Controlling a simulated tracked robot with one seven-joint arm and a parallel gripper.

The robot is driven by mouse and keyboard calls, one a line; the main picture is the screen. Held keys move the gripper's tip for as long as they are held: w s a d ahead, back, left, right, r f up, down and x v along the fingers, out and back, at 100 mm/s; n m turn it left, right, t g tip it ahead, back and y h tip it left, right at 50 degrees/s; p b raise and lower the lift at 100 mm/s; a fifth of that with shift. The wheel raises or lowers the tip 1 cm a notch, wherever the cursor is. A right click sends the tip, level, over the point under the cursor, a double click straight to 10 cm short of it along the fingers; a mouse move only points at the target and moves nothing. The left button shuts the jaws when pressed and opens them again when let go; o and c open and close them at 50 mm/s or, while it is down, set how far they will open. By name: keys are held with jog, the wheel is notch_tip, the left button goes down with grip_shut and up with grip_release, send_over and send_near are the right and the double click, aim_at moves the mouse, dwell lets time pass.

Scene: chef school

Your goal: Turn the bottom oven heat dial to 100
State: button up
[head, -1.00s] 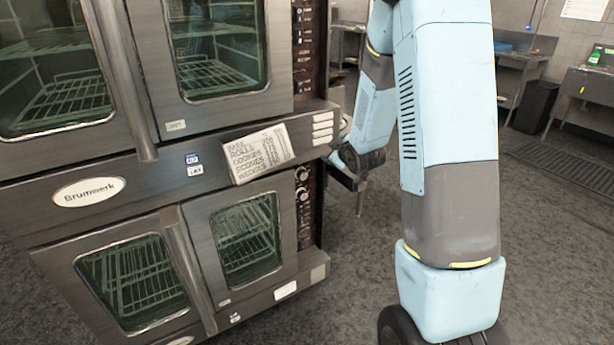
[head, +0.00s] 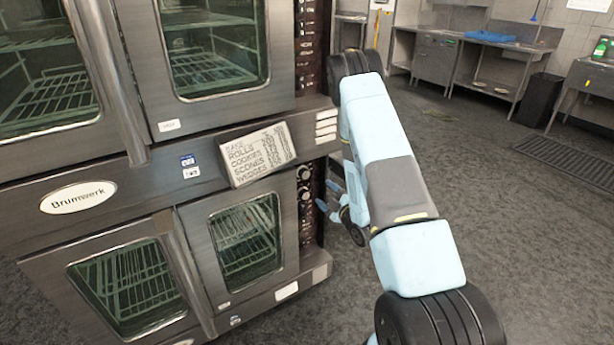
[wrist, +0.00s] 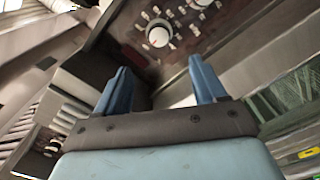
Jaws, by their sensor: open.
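The bottom oven (head: 190,220) stands at the left in the head view, its doors shut. Its dark control panel with round dials (head: 304,194) is on the right edge. In the wrist view, a dial with a pale face (wrist: 158,35) sits ahead of the fingertips, roughly between them in the picture. A second dial (wrist: 203,3) is cut by the top edge. My gripper (wrist: 160,66) is open and empty, its two blue fingers apart and short of the panel. In the head view, my gripper (head: 327,195) is just right of the panel. The dial markings are too small to read.
The top oven (head: 210,50) with its own control strip is above. A menu sign (head: 257,153) sticks out from the ledge between the ovens. Open grey floor (head: 480,240) lies to the right. Steel counters (head: 480,60) and a dark bin (head: 540,98) stand at the back.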

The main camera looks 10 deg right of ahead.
aim_at(306, 176)
jog(key=x, duration=1.3)
jog(key=shift+w, duration=0.35)
jog(key=shift+f, duration=0.1)
jog(key=c, duration=0.8)
jog(key=shift+m, duration=0.3)
jog(key=m, duration=0.4)
jog(key=shift+s+f+m, duration=0.1)
jog(key=shift+m, duration=0.3)
jog(key=m, duration=0.6)
